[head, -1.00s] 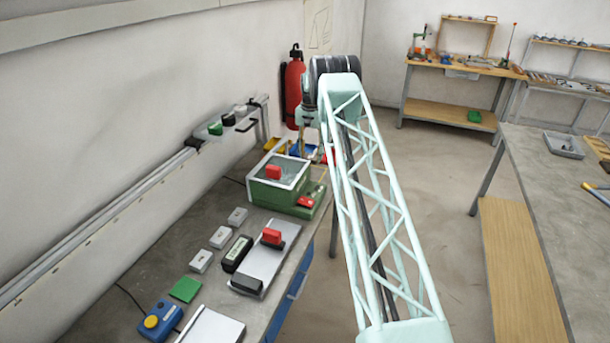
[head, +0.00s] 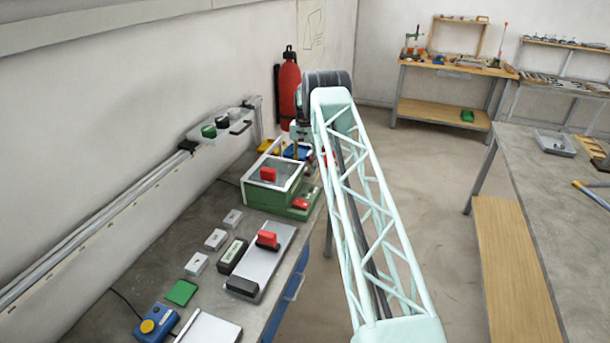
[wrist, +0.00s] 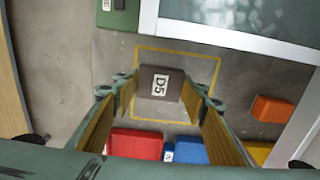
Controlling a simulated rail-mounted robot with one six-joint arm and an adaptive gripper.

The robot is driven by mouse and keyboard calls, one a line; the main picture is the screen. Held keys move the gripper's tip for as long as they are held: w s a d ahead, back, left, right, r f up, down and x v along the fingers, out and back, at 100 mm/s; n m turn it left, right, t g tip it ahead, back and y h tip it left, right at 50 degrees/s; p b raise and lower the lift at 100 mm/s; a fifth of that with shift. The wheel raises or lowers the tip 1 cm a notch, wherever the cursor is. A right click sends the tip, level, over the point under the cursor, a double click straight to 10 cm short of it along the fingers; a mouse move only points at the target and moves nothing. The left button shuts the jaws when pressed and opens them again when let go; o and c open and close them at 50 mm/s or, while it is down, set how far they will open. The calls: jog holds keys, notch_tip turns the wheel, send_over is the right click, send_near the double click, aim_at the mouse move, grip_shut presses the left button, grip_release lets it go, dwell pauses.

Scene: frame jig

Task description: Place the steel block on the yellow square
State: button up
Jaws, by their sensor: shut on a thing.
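In the wrist view my gripper (wrist: 162,92) is shut on a dark grey-brown block (wrist: 150,78) with a white label reading D5, which I take to be the steel block. The fingers press on its left and right sides. The yellow square (wrist: 178,51) is a thin outline on the grey bench top. The block appears inside the outline in this view; whether it touches the bench I cannot tell. In the head view my arm hides the block and the square.
A red bin (wrist: 135,143), a blue bin (wrist: 192,150) and an orange object (wrist: 272,109) lie close to the square. A green box with a glassy top (head: 255,195) stands beside it. Several small grey blocks and a tray (head: 270,262) lie along the bench. A red extinguisher (head: 289,85) is at the wall.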

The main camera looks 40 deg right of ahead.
dwell(0.3)
jog(key=shift+f, duration=1.8)
jog(key=shift+f, duration=0.15)
jog(key=o, duration=1.3)
jog(key=shift+o, duration=0.2)
jog(key=shift+r+b, duration=0.35)
jog(key=shift+r, duration=5.75)
jog(key=shift+a+r, duration=0.1)
